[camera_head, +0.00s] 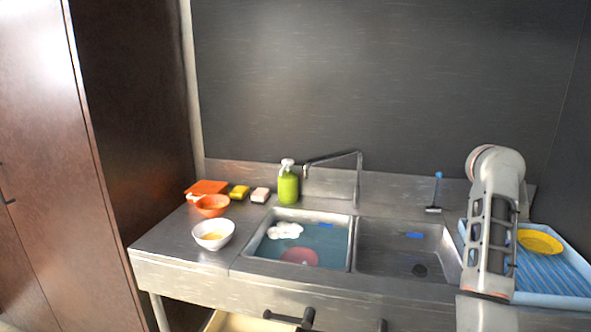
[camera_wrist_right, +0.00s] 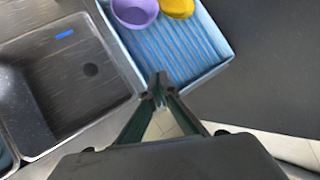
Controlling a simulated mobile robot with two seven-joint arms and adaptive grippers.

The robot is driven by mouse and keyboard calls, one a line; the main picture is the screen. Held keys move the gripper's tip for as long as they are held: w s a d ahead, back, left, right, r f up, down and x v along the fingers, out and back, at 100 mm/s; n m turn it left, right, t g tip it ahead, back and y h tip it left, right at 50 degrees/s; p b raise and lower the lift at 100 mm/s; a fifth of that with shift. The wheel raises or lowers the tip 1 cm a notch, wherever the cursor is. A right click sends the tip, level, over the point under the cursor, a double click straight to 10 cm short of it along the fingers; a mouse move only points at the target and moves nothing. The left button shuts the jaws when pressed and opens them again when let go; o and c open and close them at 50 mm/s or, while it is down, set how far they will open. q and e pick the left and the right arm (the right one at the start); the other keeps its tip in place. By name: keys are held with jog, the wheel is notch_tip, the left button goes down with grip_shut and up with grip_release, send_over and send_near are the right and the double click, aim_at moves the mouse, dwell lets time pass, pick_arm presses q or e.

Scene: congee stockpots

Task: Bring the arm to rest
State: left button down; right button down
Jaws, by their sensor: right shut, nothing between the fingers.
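My right arm (camera_head: 492,225) stands at the right of the head view, bent over the counter's right end and in front of part of the blue tray. Its gripper does not show clearly there. In the right wrist view the right gripper (camera_wrist_right: 158,88) is shut, with its fingertips together and nothing between them. The tips appear at the near edge of the blue ribbed tray (camera_wrist_right: 205,62), with pale floor seen below; how high they are above it I cannot tell. My left gripper is not in view.
The tray holds a yellow dish (camera_head: 540,241) and a purple bowl (camera_wrist_right: 135,12). The left basin (camera_head: 300,243) holds water, foam and a pink dish; the right basin (camera_head: 395,258) has a blue item. A white bowl (camera_head: 213,234), orange bowl (camera_head: 212,205) and green bottle (camera_head: 288,187) stand left.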

jog(key=s+d+r+n+h, duration=0.3)
jog(key=s+d+n+h, duration=0.3)
jog(key=s+h, duration=0.55)
jog(key=w+a+f+n+t+y, duration=0.2)
jog(key=a+f+n+t+y, duration=0.1)
jog(key=a+n+t, duration=0.6)
jog(key=w+a+f+n+t+y, duration=0.25)
jog(key=a+n+t, duration=0.55)
jog(key=n, duration=0.4)
jog(key=s+a+f+n+y, duration=0.3)
jog(key=a+f+n+y, duration=0.8)
jog(key=f+y, duration=0.2)
jog(key=s+a+f+n+g+y, duration=0.1)
jog(key=s+a+f+n+g, duration=0.1)
jog(key=s+f, duration=0.5)
jog(key=s+a+f+n+g+y, duration=0.1)
jog(key=s+a+f+n+g, duration=0.2)
jog(key=s+f, duration=0.4)
jog(key=s+a+f+n+g, duration=0.3)
jog(key=s+f+g, duration=0.2)
jog(key=f, duration=0.7)
jog(key=shift+s+a+y, duration=0.3)
jog(key=shift+s+y, duration=0.1)
jog(key=shift+s, duration=0.75)
